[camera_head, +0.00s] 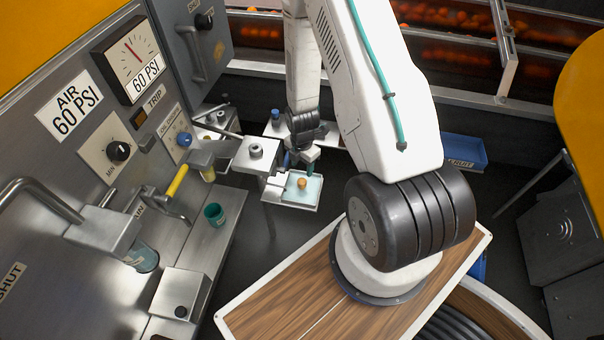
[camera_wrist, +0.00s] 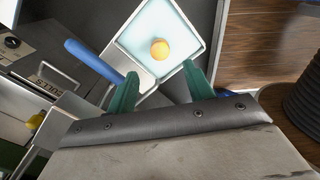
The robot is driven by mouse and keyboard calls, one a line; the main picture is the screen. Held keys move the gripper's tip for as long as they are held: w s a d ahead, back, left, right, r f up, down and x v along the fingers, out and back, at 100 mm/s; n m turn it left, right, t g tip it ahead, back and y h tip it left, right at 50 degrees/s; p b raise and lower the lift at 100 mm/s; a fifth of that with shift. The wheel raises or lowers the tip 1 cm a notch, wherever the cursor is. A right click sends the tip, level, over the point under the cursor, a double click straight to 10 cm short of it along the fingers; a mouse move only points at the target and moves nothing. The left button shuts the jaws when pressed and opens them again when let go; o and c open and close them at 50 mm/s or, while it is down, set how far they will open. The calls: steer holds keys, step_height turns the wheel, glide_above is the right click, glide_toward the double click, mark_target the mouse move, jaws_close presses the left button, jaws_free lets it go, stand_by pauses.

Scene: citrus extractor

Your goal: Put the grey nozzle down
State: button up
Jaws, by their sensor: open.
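My gripper (camera_head: 298,163) hangs over the small pale tray (camera_head: 290,194) beside the machine. In the wrist view its two green fingers (camera_wrist: 159,74) are spread apart with nothing between them. The pale tray (camera_wrist: 150,24) lies just beyond the fingertips, with a round orange-yellow piece (camera_wrist: 160,49) in it. The piece also shows in the head view (camera_head: 302,183). I cannot make out a grey nozzle for certain in either view.
A blue handle (camera_wrist: 92,56) lies left of the fingers, close to the tray. A teal cup (camera_head: 214,214) stands on the machine's metal ledge. A yellow-handled lever (camera_head: 177,181) sticks out nearby. A blue bin (camera_head: 464,152) stands at the back right.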

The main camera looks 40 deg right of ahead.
steer(key=a+r+m, duration=0.3)
steer(key=r+m, duration=0.1)
steer(key=r, duration=1.1)
steer(key=a+r+m, duration=0.4)
steer(key=r+m, duration=0.1)
steer(key=r, duration=1)
steer(key=s+a+r+m, duration=0.3)
steer(key=s+r+m, duration=0.2)
steer(key=s+r, duration=0.3)
steer(key=s+a+r+m+t, duration=0.1)
steer(key=s+a+r+m, duration=0.3)
steer(key=s+r, duration=0.5)
steer(key=s+m, duration=0.1)
steer(key=s, duration=0.2)
steer(key=shift+s+m, duration=0.15)
steer(key=shift+m, duration=0.15)
steer(key=shift+r, duration=0.1)
